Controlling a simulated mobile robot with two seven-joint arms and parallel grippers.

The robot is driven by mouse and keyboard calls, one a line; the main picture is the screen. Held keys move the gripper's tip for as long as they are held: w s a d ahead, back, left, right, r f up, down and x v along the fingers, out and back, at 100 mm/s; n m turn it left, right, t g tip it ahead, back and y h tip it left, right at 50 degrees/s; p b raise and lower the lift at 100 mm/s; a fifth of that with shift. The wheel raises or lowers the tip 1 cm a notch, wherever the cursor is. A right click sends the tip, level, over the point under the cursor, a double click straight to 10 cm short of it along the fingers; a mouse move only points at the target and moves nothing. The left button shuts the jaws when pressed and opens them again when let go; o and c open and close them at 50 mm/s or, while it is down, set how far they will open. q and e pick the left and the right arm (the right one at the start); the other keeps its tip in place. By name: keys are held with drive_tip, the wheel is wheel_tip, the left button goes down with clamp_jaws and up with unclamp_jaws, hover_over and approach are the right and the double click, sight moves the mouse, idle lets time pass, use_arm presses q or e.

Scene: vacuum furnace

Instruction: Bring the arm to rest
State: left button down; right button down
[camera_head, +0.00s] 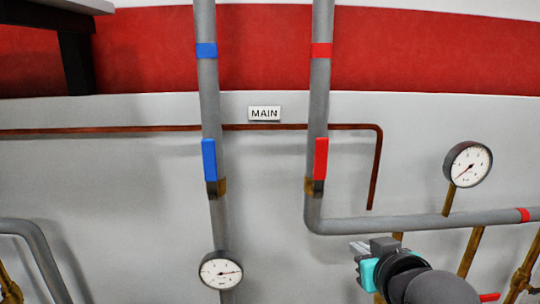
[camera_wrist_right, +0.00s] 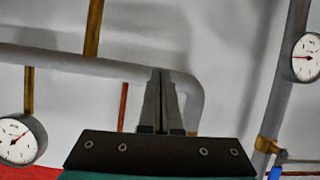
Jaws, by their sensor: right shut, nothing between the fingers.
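My right gripper (camera_head: 360,246) is at the lower right of the head view, in front of the pipework, with its dark wrist and arm coming in from the bottom. In the right wrist view, its two grey fingers (camera_wrist_right: 161,85) lie together, with nothing between them. They overlap the bend of the grey pipe in that picture; I cannot tell how far apart they are. My left gripper is not in view.
Two upright grey pipes carry a blue valve handle (camera_head: 209,160) and a red valve handle (camera_head: 321,159), both upright. A MAIN label (camera_head: 265,113) sits between them. Gauges stand at right (camera_head: 467,164) and bottom (camera_head: 221,270). A thin copper pipe (camera_head: 100,131) crosses the wall.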

drive_tip(key=s+f+g, duration=1)
drive_tip(key=s+f, duration=1.4)
drive_tip(key=s, duration=0.1)
wheel_tip(320, 180, down, 32)
drive_tip(key=s+b, duration=0.2)
drive_tip(key=b, duration=0.8)
drive_tip(key=s+d+f+g+b, duration=0.1)
drive_tip(key=s+f+b, duration=0.3)
drive_tip(key=s+f, duration=0.3)
drive_tip(key=s+d+f+g+b, duration=0.1)
drive_tip(key=s+f+b, duration=0.3)
drive_tip(key=s+f, duration=0.4)
wheel_tip(320, 180, down, 8)
drive_tip(key=shift+d+r+n+b, duration=0.1)
drive_tip(key=shift+d+n+b, duration=0.3)
drive_tip(key=shift+d, duration=0.05)
